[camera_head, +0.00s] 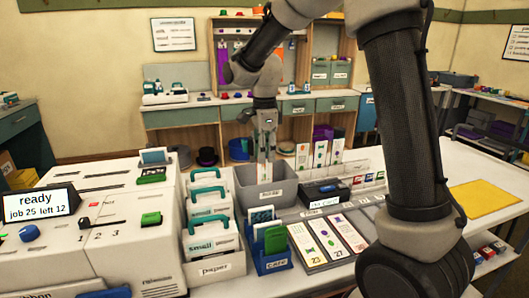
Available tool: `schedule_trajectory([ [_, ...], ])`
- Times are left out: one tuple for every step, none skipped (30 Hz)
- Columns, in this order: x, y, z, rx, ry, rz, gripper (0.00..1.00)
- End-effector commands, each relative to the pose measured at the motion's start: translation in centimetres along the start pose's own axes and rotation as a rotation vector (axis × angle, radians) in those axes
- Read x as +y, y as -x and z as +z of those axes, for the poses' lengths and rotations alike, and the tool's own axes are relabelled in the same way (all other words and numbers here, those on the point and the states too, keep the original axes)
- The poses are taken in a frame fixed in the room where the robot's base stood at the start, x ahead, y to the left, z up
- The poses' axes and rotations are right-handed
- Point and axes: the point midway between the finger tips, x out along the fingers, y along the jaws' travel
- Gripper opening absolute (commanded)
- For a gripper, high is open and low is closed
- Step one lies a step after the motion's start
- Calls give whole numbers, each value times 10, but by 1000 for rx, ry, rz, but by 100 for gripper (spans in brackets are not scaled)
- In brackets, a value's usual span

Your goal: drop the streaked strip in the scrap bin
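My gripper (266,152) points down above the grey open bin (262,204) in the middle of the counter. A narrow pale strip (265,173) hangs upright from between its fingertips, its lower part within the outline of the bin's mouth. The gripper looks shut on it. Streaks on the strip are too small to make out. The bin has a small label on its front, too blurred to read with certainty. The bin's floor is hidden.
Printed strips stand in a rack (320,154) behind right of the bin. A white printer (120,235) with a screen reading "ready, job 25 left 12" is at left. A blue card holder (268,262) and numbered strips (323,240) lie in front. A yellow sheet (484,198) lies far right.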

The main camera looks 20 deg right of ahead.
Motion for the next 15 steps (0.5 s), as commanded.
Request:
schedule_trajectory([
  [0,1,0,0,0,-1,30],
  [0,3,0,0,0,-1,30],
  [0,6,0,0,0,-1,30],
  [0,9,0,0,0,-2,30],
  [-1,13,0,-1,0,-3,30],
  [-1,20,0,-1,0,-4,30],
  [-1,26,0,-1,0,-4,30],
  [-1,33,0,-2,0,-5,30],
  [-1,42,0,-2,0,-5,30],
  [-1,49,0,-1,0,-4,30],
  [-1,56,0,-2,0,-5,30],
  [-1,66,0,-2,0,-5,30],
  [-1,72,0,-2,0,-5,30],
  [-1,79,0,-2,0,-5,30],
  [-1,86,0,-1,0,-3,30],
])
